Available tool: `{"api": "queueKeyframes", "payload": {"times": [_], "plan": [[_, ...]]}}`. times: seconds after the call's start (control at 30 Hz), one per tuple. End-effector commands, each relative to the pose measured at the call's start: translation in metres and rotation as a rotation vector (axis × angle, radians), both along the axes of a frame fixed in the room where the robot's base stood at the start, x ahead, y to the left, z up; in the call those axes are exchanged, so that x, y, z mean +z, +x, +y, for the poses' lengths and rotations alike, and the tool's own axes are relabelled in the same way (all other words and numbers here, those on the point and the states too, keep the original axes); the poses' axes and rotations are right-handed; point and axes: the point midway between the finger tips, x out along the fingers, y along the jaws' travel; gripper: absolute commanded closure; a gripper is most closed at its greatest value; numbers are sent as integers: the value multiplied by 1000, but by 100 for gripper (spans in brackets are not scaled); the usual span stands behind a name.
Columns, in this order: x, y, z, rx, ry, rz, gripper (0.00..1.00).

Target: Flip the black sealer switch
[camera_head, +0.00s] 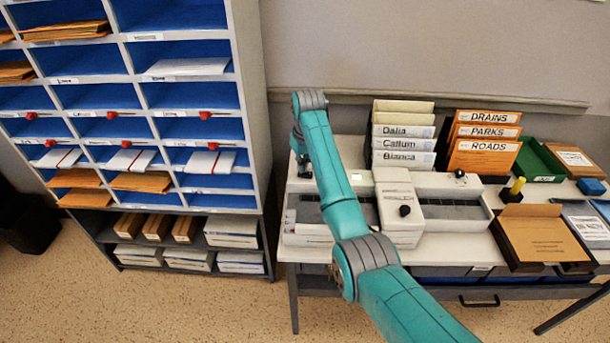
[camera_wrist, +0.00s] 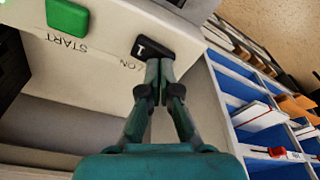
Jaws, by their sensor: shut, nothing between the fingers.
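The black sealer switch (camera_wrist: 146,46) is a small rocker with a white "I" mark, in the wrist view. The word ON is printed beside it on the pale housing of the sealer (camera_wrist: 105,65). My gripper (camera_wrist: 160,66) is shut and empty, its fingertips right at the lower edge of the switch; I cannot tell whether they touch it. Which way the rocker is tilted is unclear. A green button (camera_wrist: 67,15) marked START is on the same housing. In the head view, my gripper (camera_head: 304,172) is at the left end of the sealer (camera_head: 400,205); the switch cannot be made out there.
A pigeonhole cabinet (camera_head: 246,90) stands close on the left of the table. Behind the sealer are white file folders (camera_head: 404,143) and orange folders (camera_head: 484,150). A brown box (camera_head: 540,238) and a green tray (camera_head: 540,165) are on the right.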

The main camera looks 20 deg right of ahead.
Motion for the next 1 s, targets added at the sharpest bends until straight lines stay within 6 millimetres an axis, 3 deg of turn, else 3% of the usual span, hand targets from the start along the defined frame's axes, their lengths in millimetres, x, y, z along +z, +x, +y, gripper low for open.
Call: {"api": "queueKeyframes", "payload": {"times": [0.8, 1.0], "plan": [[-11, -1, 0, 0, 0, 2, 100], [-4, 0, 0, 0, 0, 2, 100]]}}
